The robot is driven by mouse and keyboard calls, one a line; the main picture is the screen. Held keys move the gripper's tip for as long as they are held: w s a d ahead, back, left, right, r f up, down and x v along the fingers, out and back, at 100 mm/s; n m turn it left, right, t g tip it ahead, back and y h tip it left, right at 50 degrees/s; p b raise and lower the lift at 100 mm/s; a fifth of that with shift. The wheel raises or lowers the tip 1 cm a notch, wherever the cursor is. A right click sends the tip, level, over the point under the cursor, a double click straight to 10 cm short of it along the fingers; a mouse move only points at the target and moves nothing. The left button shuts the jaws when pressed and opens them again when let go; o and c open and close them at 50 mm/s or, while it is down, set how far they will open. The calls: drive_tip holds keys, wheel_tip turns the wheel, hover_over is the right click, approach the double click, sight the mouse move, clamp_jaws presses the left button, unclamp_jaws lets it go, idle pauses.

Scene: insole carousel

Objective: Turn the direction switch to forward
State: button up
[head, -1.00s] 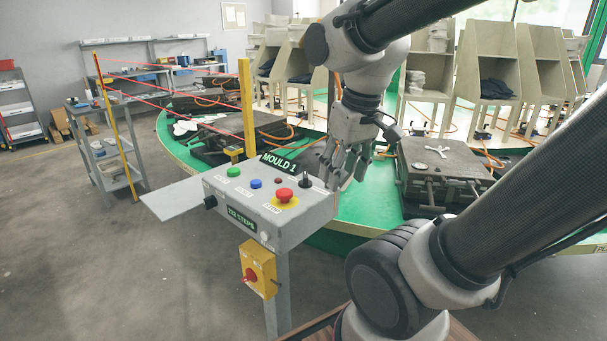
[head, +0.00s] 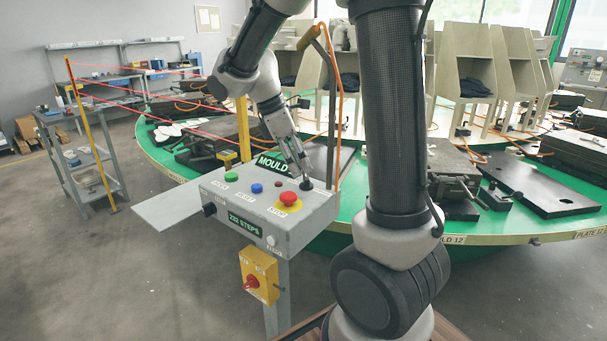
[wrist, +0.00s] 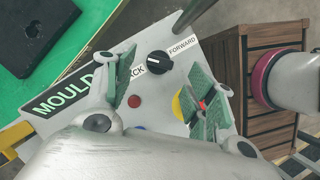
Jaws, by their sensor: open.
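The direction switch is a black round knob (wrist: 159,64) on the grey control panel (wrist: 205,50), with a BACK label (wrist: 134,70) on one side and a FORWARD label (wrist: 182,45) on the other. A small pale mark shows on the knob, but I cannot tell surely which label it points to. In the head view the switch (head: 307,184) is at the panel's right end, just beyond my gripper's tip (head: 302,170). In the wrist view my gripper (wrist: 158,75) is open, its green-padded fingers to either side of the knob's near side. Nothing is held; contact is unclear.
A red stop button (head: 288,199) on a yellow base sits close to the switch, beside green (head: 231,177) and blue (head: 257,188) buttons. The MOULD sign (head: 271,163) stands at the panel's back edge. The green carousel (head: 470,218) lies behind.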

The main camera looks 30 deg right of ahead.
sight(306, 177)
drive_tip(key=shift+x, duration=2.25)
drive_tip(key=c, duration=1)
